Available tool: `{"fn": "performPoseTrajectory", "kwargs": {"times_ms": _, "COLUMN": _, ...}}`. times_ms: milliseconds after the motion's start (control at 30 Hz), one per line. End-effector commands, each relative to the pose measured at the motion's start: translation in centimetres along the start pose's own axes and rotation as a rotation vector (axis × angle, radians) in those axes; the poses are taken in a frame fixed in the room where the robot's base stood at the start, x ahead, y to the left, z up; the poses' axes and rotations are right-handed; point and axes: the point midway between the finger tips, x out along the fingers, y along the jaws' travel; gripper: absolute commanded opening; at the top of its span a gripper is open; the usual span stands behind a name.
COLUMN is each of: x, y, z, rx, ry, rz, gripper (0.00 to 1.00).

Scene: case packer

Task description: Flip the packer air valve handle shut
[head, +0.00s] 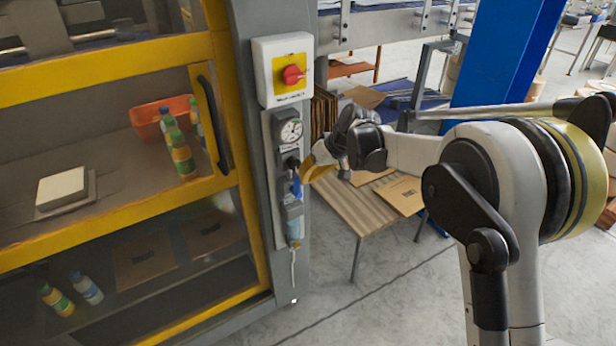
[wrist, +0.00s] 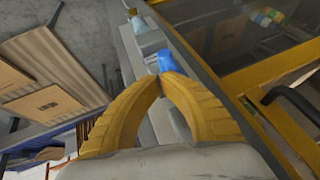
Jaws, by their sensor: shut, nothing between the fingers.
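The air valve handle (head: 297,187) is a small blue lever on the grey panel of the packer's post, below a round pressure gauge (head: 291,131). It seems to hang downward, partly hidden near my fingers. In the wrist view the blue handle (wrist: 168,62) shows just beyond my fingertips. My gripper (head: 306,168) has yellow fingers and is in front of the panel, at the handle's right side. In the wrist view the gripper's tips (wrist: 161,78) meet with nothing between them. I cannot tell whether they touch the handle.
The packer door's black pull handle (head: 214,125) is to the left. A slatted table (head: 352,215) with cardboard (head: 402,195) stands right of the post. A blue column (head: 500,60) rises behind my arm.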

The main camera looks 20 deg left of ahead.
Motion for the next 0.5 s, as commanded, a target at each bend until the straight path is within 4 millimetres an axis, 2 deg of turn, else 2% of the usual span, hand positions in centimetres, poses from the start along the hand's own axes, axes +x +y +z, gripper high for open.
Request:
{"fn": "performPoseTrajectory", "kwargs": {"times_ms": 267, "x": -0.2, "y": -1.3, "z": -0.1, "rx": -0.077, "ry": -0.005, "rz": 0.137, "gripper": 0.00}}
{"fn": "performPoseTrajectory", "kwargs": {"times_ms": 500, "x": 0.0, "y": -2.7, "z": -0.1, "rx": -0.180, "ry": -0.009, "rz": 0.334, "gripper": 0.00}}
